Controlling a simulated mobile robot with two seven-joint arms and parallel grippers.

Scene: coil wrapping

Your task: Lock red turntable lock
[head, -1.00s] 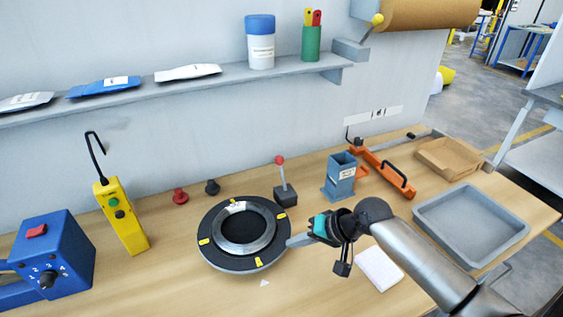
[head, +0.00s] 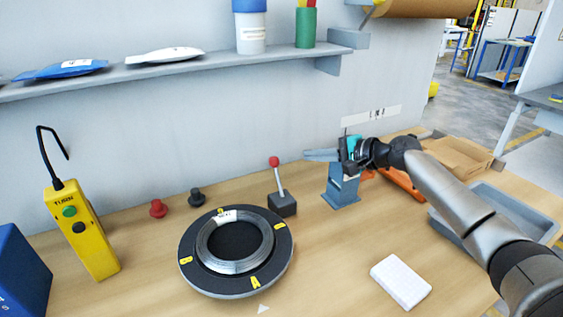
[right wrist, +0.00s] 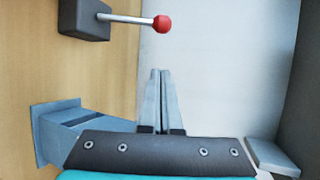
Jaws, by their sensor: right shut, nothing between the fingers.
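The turntable lock is a lever with a red knob (head: 274,162) on a dark base (head: 282,203), behind and right of the turntable. It also shows in the right wrist view, with its red ball (right wrist: 162,24) and dark base (right wrist: 84,18) at the top. The black turntable (head: 188,272) carries a grey coil (head: 213,262). My right gripper (head: 308,155) is raised to the right of the lever, pointing left at it, apart from it. Its fingers are together and empty in the right wrist view (right wrist: 160,75). My left gripper is not in view.
A blue-grey holder (head: 342,190) stands just below my right gripper. A yellow pendant (head: 82,235) stands at the left. A red knob (head: 158,208) and a black knob (head: 196,197) sit near the wall. A white pad (head: 401,281) lies front right. A shelf (head: 200,65) runs above.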

